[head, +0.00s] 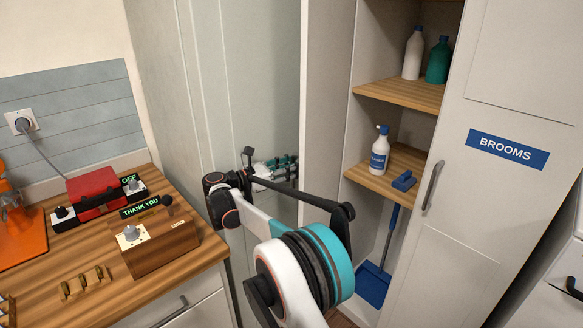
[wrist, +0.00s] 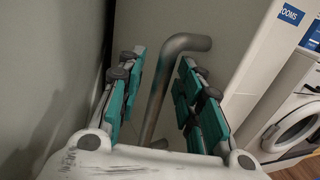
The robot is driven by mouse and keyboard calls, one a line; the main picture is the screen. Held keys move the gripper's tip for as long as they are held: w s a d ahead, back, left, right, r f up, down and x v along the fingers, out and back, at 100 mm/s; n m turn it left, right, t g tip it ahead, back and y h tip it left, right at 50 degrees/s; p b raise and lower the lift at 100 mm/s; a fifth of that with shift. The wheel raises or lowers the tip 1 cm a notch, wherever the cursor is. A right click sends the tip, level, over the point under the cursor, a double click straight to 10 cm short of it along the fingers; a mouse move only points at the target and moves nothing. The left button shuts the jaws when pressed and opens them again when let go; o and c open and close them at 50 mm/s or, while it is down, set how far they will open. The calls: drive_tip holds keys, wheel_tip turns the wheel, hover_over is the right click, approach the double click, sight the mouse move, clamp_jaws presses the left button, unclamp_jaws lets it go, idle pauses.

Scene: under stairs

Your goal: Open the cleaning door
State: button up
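A pale door panel (head: 325,100), which looks like the cleaning door, stands swung out beside an open shelf compartment; no label shows on it. My gripper (head: 276,168) is at the left side of this panel. In the wrist view, a grey bent metal bar handle (wrist: 160,88) runs between the teal-padded fingers of my gripper (wrist: 160,100). The fingers are apart, one on each side of the bar, with narrow gaps visible. The head view does not show this handle clearly.
The compartment has wooden shelves (head: 400,92) with bottles, and a blue dustpan (head: 373,285) below. The BROOMS door (head: 470,160) is at the right. A wooden counter (head: 85,250) with several items is at the left. A washing machine (wrist: 293,120) shows at the wrist view's right.

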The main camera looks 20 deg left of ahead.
drive_tip(key=v, duration=0.7)
drive_tip(key=shift+s, duration=0.2)
drive_tip(key=shift+a, duration=0.15)
